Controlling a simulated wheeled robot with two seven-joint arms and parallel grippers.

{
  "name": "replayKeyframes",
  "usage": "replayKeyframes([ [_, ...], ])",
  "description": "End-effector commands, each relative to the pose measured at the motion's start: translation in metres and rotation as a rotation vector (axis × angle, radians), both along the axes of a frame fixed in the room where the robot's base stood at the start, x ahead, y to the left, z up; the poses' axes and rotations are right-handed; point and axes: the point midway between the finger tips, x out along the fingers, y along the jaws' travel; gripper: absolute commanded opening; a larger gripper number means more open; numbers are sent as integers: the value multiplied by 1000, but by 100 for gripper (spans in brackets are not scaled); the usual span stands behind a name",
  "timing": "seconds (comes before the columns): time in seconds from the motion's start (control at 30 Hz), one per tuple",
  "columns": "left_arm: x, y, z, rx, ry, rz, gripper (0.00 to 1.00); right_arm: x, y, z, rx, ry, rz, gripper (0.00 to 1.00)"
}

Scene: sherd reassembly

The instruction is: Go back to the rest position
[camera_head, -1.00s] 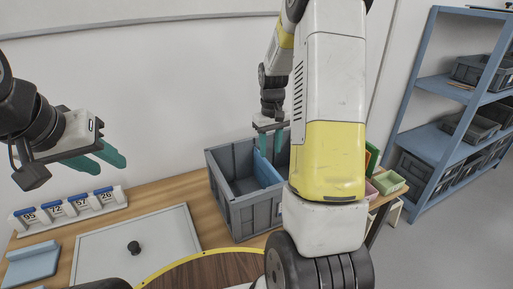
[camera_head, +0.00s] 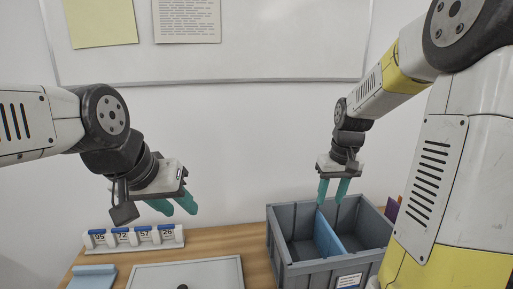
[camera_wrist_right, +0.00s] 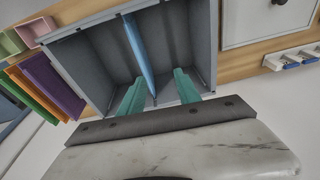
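My left gripper (camera_head: 176,207) hangs in the air at the left of the head view, above the table near the number rack. Its two teal fingers are apart and nothing shows between them. My right gripper (camera_head: 332,190) points down over the grey crate (camera_head: 310,269). Its teal fingers are spread, and the right wrist view also shows the right gripper (camera_wrist_right: 158,95) open and empty. A blue divider (camera_head: 328,239) splits the crate into two compartments. In the right wrist view the parts of the crate floor that show look bare.
A white rack (camera_head: 135,238) with several number tags stands at the table's back left. A light board (camera_head: 190,273) with a dark knob lies before it, and a blue block (camera_head: 92,277) lies to its left. Coloured upright pieces (camera_wrist_right: 50,85) stand beside the crate. A whiteboard hangs behind.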

Motion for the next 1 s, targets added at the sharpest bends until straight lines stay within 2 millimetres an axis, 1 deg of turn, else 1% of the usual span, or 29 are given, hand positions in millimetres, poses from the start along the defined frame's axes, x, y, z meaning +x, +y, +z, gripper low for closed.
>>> replayKeyframes([
  [0.03, 0, 0, 0, 0, 0, 0, 36, -15, 9, 20, 12, -43, -2, 40],
  [0.1, 0, 0, 0, 0, 0, 0, 36, -36, 22, 40, 31, -91, -10, 40],
  [0.17, 0, 0, 0, 0, 0, 0, 36, -54, 31, 55, 50, -132, -16, 40],
  [0.2, 0, 0, 0, 0, 0, 0, 36, -67, 38, 63, 60, -159, -18, 40],
  [0.27, 0, 0, 0, 0, 0, 0, 36, -86, 46, 74, 77, -198, -24, 40],
  [0.3, 0, 0, 0, 0, 0, 0, 36, -99, 52, 80, 89, -225, -25, 40],
  [0.4, 0, 0, 0, 0, 0, 0, 36, -129, 63, 89, 115, -281, -32, 40],
  [0.5, 0, 0, 0, 0, 0, 0, 36, -151, 72, 94, 138, -325, -37, 40],
  [0.6, 0, 0, 0, 0, 0, 0, 36, -165, 77, 95, 151, -354, -39, 40],
  [0.7, 0, 0, 0, 0, 0, 0, 36, -172, 79, 95, 159, -367, -42, 40],
  [1.0, 0, 0, 0, 0, 0, 0, 36, -173, 80, 94, 161, -369, -42, 40],
])
